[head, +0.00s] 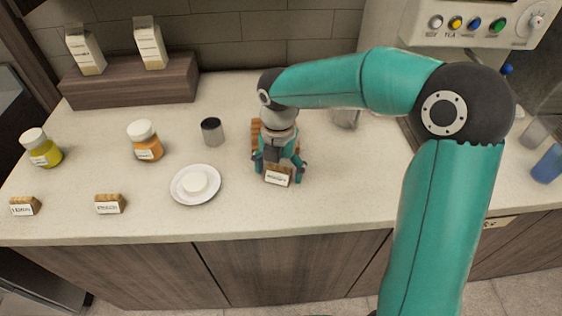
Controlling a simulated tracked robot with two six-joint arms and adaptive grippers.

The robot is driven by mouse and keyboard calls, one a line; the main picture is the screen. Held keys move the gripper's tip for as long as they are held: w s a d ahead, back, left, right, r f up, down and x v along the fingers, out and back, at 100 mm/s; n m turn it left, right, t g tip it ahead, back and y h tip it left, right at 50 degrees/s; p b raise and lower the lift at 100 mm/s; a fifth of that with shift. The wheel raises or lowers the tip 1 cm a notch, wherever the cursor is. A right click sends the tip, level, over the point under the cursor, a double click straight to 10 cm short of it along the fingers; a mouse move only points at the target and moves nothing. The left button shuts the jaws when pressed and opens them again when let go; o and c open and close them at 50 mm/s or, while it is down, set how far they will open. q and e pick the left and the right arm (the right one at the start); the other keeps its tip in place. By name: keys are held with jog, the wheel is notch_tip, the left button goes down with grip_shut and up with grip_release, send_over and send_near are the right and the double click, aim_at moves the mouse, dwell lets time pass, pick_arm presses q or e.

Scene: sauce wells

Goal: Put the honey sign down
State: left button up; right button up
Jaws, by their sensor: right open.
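The honey sign (277,178) is a small wooden block with a white label. It stands on the counter, right of the white plate, with its label facing the front edge. My right gripper (279,168) is just above and behind it, pointing down, with its fingers apart on either side of the sign. The gripper hides the sign's upper part, and I cannot tell whether the fingers touch it. My left gripper is not in view.
A white plate (178,194) holds a round white item. A dark metal cup (212,131), an orange jar (147,142) and a yellow jar (41,148) stand left. Two other wooden signs (110,204) (25,206) are near the front edge. A wooden piece (256,134) is behind my gripper.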

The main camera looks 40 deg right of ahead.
aim_at(279, 169)
notch_tip(279, 169, up, 12)
jog(key=p, duration=0.1)
jog(key=shift+r, duration=0.15)
dwell(0.6)
